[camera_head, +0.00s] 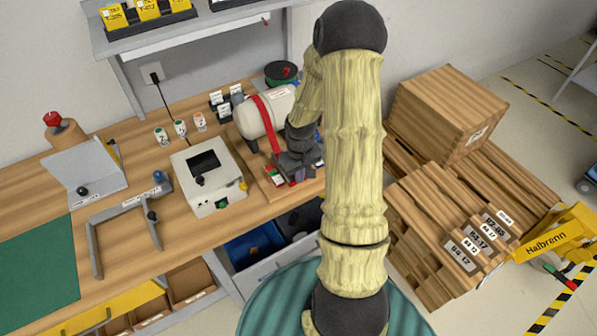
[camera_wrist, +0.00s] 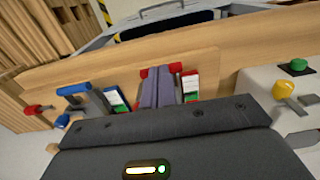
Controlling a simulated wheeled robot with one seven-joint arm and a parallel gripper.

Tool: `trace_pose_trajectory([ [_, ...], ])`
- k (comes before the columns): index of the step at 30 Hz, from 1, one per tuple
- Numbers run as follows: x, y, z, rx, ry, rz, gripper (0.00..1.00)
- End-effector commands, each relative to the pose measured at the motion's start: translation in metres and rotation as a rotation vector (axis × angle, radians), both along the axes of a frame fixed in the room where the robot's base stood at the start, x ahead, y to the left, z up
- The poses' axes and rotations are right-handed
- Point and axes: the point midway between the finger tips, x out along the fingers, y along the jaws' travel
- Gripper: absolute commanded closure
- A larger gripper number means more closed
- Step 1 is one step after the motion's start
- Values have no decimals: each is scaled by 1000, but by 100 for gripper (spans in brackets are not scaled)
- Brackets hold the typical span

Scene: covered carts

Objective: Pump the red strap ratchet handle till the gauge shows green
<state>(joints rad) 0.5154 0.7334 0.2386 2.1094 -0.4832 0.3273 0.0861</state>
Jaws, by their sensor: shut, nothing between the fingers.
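The red strap (camera_head: 268,125) runs over a white cylinder (camera_head: 247,117) on a wooden board at the bench's right end. My gripper (camera_head: 299,175) is low over the board's front, beside the cylinder. In the wrist view my gripper's fingers (camera_wrist: 157,88) are shut and empty. Red parts, apparently the ratchet handle (camera_wrist: 176,68), show beyond and beside the fingertips; the fingers hide the rest, and I cannot tell whether they touch. A marked gauge plate (camera_wrist: 190,84) with green and red stands right of the fingers, and a similar plate (camera_wrist: 117,98) stands left. I cannot read a pointer.
A white box device (camera_head: 208,177) with a dark screen stands left of the board. A grey clamp frame (camera_head: 122,226) lies farther left. An open drawer (camera_head: 262,250) juts out below the bench. Wooden crates (camera_head: 450,110) stand at right.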

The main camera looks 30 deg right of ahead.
Motion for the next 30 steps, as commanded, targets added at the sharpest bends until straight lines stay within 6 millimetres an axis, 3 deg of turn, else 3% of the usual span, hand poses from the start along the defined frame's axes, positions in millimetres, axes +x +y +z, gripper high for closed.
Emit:
trace_pose_trajectory([
  [1,0,0,13,-1,-2,1,100],
  [8,-4,-2,40,-3,-12,-3,100],
  [21,-17,0,109,-5,-11,3,100],
  [30,-21,1,126,-2,-8,5,100],
])
